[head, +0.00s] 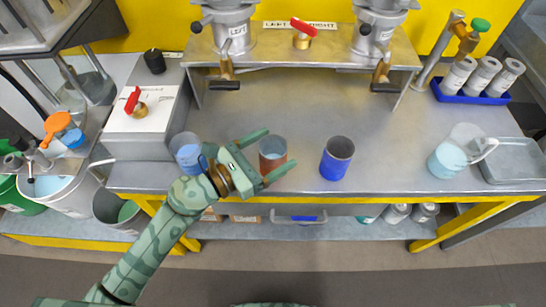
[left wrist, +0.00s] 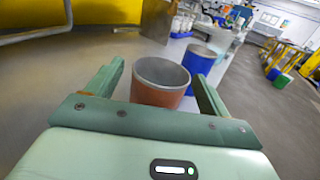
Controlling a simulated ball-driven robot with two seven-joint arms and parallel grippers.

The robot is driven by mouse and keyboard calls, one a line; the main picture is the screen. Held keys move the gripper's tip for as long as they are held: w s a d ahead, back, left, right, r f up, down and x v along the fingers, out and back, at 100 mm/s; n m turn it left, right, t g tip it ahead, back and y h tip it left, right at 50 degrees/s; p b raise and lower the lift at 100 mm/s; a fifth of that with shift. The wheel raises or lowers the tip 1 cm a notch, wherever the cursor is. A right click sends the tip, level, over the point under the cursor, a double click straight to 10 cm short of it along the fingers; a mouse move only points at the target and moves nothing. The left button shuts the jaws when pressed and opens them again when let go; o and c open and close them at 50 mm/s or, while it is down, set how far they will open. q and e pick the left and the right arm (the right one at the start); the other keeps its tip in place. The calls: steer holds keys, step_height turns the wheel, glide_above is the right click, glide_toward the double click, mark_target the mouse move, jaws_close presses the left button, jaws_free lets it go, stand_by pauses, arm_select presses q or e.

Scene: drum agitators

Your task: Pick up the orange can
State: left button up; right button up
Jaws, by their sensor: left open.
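The orange can (head: 272,160) stands upright on the metal bench near its front edge. My left gripper (head: 268,159) is open, with one finger on the far side of the can and the other on its near side. In the left wrist view the orange can (left wrist: 162,82) sits between the two open fingers (left wrist: 158,84), its open rim facing up. Gaps show beside the can, so the fingers look apart from it. The gripper hides part of the can's lower body. My right gripper is not in view.
A blue can (head: 336,158) stands just right of the orange can. A jug (head: 455,152) and a metal tray (head: 514,161) are farther right. The bench behind the cans is clear.

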arm_select(q)
steer(key=x, duration=0.3)
steer(key=shift+s+a, duration=0.1)
steer(key=c, duration=1.1)
steer(key=shift+r, duration=0.1)
